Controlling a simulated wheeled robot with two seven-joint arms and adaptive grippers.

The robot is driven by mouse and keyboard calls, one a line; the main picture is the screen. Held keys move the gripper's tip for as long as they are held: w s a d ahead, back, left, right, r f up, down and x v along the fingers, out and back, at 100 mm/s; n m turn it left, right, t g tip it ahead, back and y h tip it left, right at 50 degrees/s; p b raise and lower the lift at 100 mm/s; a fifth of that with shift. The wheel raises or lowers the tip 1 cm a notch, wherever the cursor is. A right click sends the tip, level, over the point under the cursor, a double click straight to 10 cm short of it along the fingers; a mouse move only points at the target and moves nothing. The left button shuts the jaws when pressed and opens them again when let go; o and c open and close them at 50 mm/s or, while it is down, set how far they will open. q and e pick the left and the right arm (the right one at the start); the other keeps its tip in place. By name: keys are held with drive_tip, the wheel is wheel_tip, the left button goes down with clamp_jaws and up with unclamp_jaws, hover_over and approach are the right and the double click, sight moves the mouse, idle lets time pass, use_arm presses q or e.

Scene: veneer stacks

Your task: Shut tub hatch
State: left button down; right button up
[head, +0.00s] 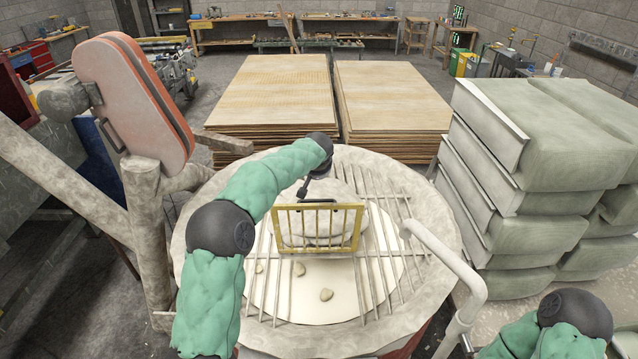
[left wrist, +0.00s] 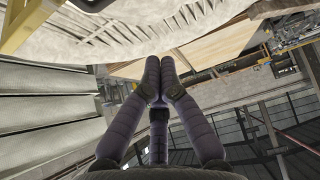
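The tub (head: 433,205) is a large round vessel with a pale, caked rim and a grate of thin bars over its top. Its hatch (head: 318,207), a yellow barred frame, stands raised above the opening in the grate. A yellow edge of it seems to show in the left wrist view (left wrist: 22,22). My left arm reaches over the tub from the left. My left gripper (head: 303,190) is near the far upper side of the hatch; contact cannot be told. In the left wrist view its fingers (left wrist: 162,65) are together with nothing between them. My right gripper is out of view.
Pale lumps (head: 326,295) lie in the tub. A bent grey pipe (head: 452,258) rises at its right rim. Stacked sacks (head: 565,135) stand to the right, veneer stacks (head: 275,90) behind, and a post with a red padded part (head: 130,95) at the left.

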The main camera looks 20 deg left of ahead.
use_arm(q)
wheel_tip(320, 180, down, 8)
drive_tip(key=w+p, duration=0.1)
drive_tip(key=p, duration=0.2)
drive_tip(key=shift+w+a+f, duration=0.25)
drive_tip(key=shift+w, duration=0.1)
idle(0.4)
idle(0.4)
